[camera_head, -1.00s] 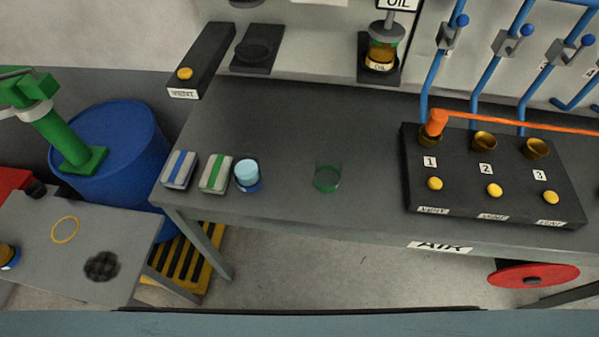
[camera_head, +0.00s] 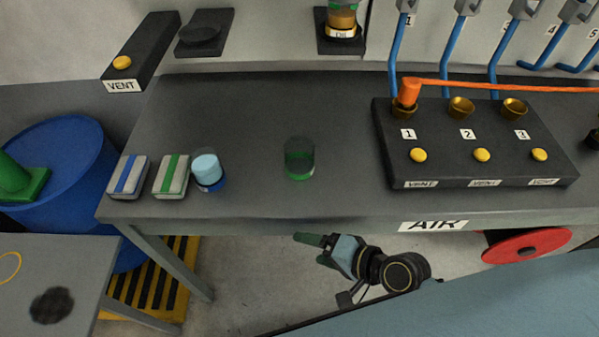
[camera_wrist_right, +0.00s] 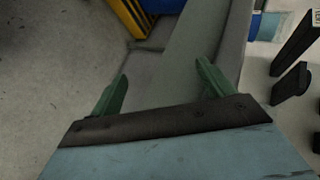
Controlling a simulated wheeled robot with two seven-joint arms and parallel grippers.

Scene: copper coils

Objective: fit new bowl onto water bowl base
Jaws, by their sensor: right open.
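A clear bowl with a green band (camera_head: 300,160) stands upright on the dark bench. A cup with a pale blue upper part and darker blue bottom (camera_head: 208,172) stands left of it. A dark round fitting (camera_head: 201,35) sits on a black plate at the back left; I cannot tell for sure whether it is the water bowl base. My right gripper (camera_head: 314,242) is below the bench's front edge, apart from the bowls. In the right wrist view my right gripper (camera_wrist_right: 162,78) is open and empty, its green fingers spread. My left gripper is out of view.
A black block with brass cups (camera_head: 478,170) stands on the bench (camera_head: 250,120) at right. Two striped pads (camera_head: 128,176) lie at left. An oil bowl (camera_head: 342,18) hangs at the back. A blue barrel (camera_head: 70,150) stands left.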

